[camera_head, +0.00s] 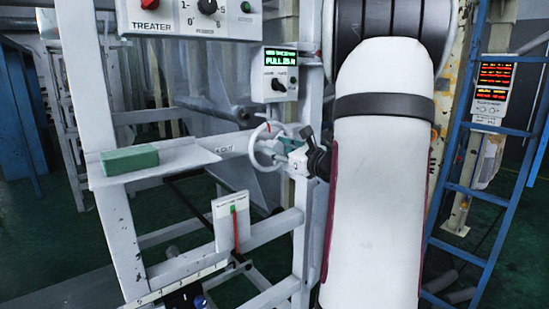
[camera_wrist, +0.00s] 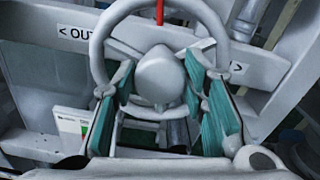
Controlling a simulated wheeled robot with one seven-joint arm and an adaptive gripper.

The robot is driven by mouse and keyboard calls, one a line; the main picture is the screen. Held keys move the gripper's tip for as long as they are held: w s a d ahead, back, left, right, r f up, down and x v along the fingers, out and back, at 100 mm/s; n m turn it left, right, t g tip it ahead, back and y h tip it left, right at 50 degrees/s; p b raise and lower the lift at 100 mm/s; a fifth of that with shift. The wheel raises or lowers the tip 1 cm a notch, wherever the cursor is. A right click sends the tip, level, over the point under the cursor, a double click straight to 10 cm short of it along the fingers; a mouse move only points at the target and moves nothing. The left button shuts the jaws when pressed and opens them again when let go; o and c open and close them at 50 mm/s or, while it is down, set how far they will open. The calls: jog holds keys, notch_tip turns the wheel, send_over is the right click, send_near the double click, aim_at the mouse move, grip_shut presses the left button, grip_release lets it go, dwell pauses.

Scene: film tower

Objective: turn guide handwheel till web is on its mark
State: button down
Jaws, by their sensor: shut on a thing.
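The pale grey handwheel (camera_head: 257,152) is mounted on the light frame in the head view. In the wrist view its rim (camera_wrist: 98,50) and rounded hub (camera_wrist: 160,76) fill the upper middle. My gripper (camera_wrist: 160,90) is shut on the handwheel, with teal pads on both sides of the hub; it also shows at the wheel in the head view (camera_head: 283,146). A red mark (camera_wrist: 159,12) shows at the top of the rim. A white gauge plate (camera_head: 232,222) carries a green mark and a red pointer (camera_head: 236,232), which appears lined up below the green. I cannot make out the web's edge.
A green block (camera_head: 130,159) lies on a shelf (camera_head: 185,158) left of the wheel. A control box (camera_head: 273,74) with green text is above it.

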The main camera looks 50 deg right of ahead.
jog(key=n+b, duration=0.1)
jog(key=b, duration=0.1)
jog(key=n+b, duration=0.2)
jog(key=b, duration=0.1)
jog(key=n+b, duration=0.2)
jog(key=b, duration=0.1)
jog(key=shift+w+a+f, duration=0.1)
jog(key=shift+w+f, duration=0.05)
jog(key=shift+f, duration=0.15)
jog(key=n+b, duration=1.2)
jog(key=b, duration=0.9)
jog(key=shift+a+f+n, duration=0.1)
jog(key=shift+n, duration=0.2)
jog(key=shift+b, duration=0.3)
jog(key=c, duration=1)
grip_release()
jog(key=v, duration=1.2)
